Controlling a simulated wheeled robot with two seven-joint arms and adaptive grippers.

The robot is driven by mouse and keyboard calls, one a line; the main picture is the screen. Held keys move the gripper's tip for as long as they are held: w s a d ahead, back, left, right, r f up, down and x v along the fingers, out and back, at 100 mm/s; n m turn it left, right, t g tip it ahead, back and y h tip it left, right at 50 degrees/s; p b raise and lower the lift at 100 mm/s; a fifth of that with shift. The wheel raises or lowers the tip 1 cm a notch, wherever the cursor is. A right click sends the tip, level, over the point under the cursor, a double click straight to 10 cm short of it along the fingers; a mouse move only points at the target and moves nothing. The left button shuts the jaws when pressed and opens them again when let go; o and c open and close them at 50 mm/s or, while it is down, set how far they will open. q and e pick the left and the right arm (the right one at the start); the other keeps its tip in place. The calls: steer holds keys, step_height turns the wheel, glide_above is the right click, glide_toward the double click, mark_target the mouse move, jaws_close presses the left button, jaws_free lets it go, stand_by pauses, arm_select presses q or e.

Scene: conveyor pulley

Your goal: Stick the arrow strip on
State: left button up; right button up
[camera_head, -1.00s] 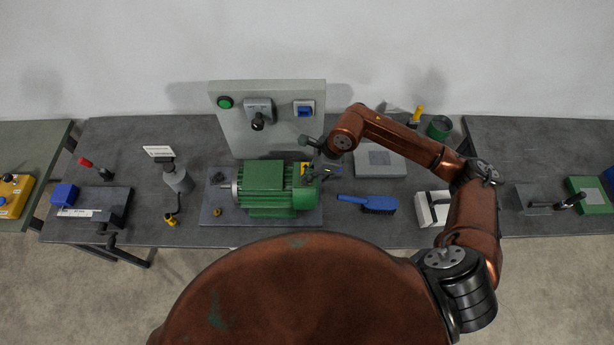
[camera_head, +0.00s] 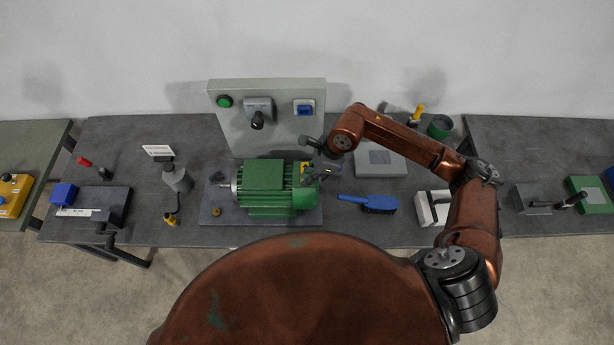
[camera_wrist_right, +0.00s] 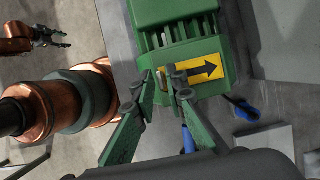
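The yellow arrow strip (camera_wrist_right: 205,70) with a black arrow lies against the green motor (camera_wrist_right: 168,12) in the right wrist view. In the head view the strip (camera_head: 306,168) is a small yellow patch at the right end of the motor (camera_head: 264,185). My right gripper (camera_wrist_right: 162,82) is at the strip's tail end, its fingertips apart with a narrow gap. The fingertips partly cover that end, and I cannot tell whether they touch it. My left gripper (camera_wrist_right: 62,38) hangs away from the motor at the upper left of the right wrist view, jaws apart.
A grey panel (camera_head: 274,135) with a green button, a switch and a blue part stands behind the motor. A blue brush (camera_head: 368,202) lies right of the motor.

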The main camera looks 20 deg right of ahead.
steer(key=shift+o, duration=1.3)
steer(key=v, duration=1.2)
steer(key=shift+s, duration=0.1)
